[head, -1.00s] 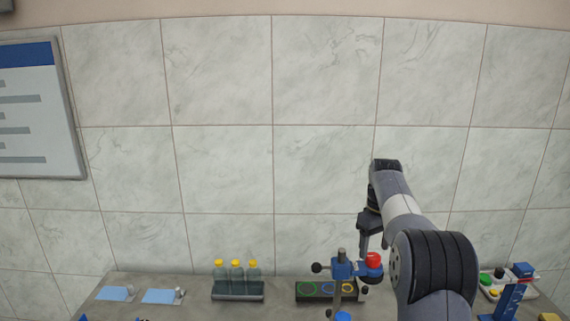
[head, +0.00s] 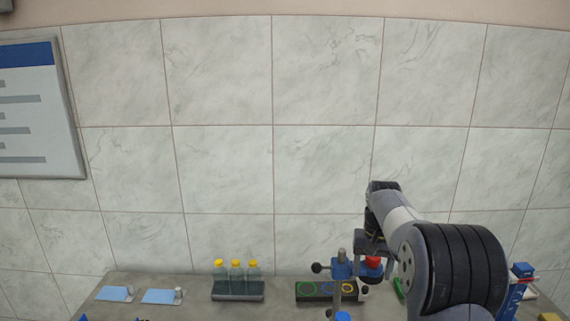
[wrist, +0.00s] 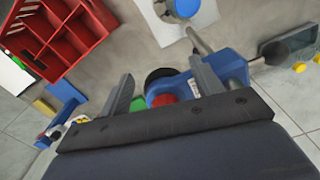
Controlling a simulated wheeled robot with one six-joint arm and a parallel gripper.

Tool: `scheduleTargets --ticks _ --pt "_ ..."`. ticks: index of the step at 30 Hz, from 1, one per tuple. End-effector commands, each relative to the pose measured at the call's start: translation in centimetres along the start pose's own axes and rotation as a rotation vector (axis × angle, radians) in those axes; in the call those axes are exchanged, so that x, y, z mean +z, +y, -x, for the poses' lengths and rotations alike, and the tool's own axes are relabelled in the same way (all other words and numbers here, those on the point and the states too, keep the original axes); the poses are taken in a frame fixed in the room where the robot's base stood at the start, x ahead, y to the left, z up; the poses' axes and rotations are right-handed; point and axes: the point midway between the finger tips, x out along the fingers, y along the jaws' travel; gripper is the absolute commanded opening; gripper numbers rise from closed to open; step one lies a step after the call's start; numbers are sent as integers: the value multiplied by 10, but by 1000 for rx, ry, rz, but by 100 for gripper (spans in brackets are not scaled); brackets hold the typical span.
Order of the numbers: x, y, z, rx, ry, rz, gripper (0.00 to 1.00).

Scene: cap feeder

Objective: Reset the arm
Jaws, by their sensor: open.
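My gripper (head: 368,248) hangs from the end of my arm at the right of the head view, above the back of the bench. Its two fingers stand apart in the wrist view (wrist: 165,84), with no object held between them. A blue clamp-like device (head: 342,268) on a metal post stands just left of and below the gripper; it also shows beside the right finger in the wrist view (wrist: 232,65). A red round part (head: 373,263) sits just below the gripper. The wrist view shows it (wrist: 163,99) partly hidden behind the gripper's body; contact cannot be told.
A rack (head: 238,291) holds bottles with yellow caps. A dark board (head: 312,298) bears coloured rings. Blue pads (head: 158,296) lie at the left. A red compartment crate (wrist: 45,52) shows in the wrist view. The space above the bench's left side is free.

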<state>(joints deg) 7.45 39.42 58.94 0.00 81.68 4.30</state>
Motion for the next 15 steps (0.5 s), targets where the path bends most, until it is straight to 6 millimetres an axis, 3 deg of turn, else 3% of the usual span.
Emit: scheduleTargets --ticks 15 --pt "28 -20 -3 -1 3 -384 62"
